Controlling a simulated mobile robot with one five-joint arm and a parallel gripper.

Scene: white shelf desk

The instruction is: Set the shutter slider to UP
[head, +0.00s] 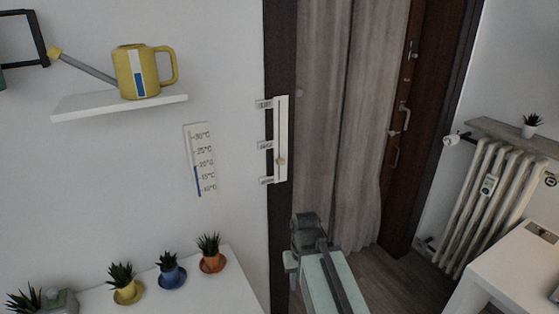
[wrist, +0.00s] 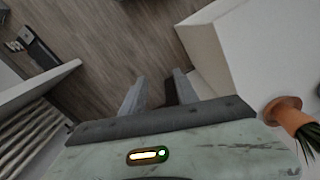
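The shutter slider (head: 282,138) is a tall white strip on the wall beside the dark door frame. Three small labels stand along its left side, at top, middle and bottom; their print is too small to read for sure. Its tan knob (head: 281,161) sits between the middle and bottom labels. My gripper shows in the wrist view (wrist: 160,92) with its two fingers apart and nothing between them. In the head view my arm is at the lower middle, below and right of the slider and apart from it; the fingers are not clear there. The slider is not in the wrist view.
A white desk (head: 196,290) with several potted plants stands at the lower left. Above are a thermometer (head: 201,160) and a shelf (head: 120,101) with a yellow watering can (head: 145,72). A grey curtain (head: 345,130) hangs right of the slider. A radiator (head: 490,195) is far right.

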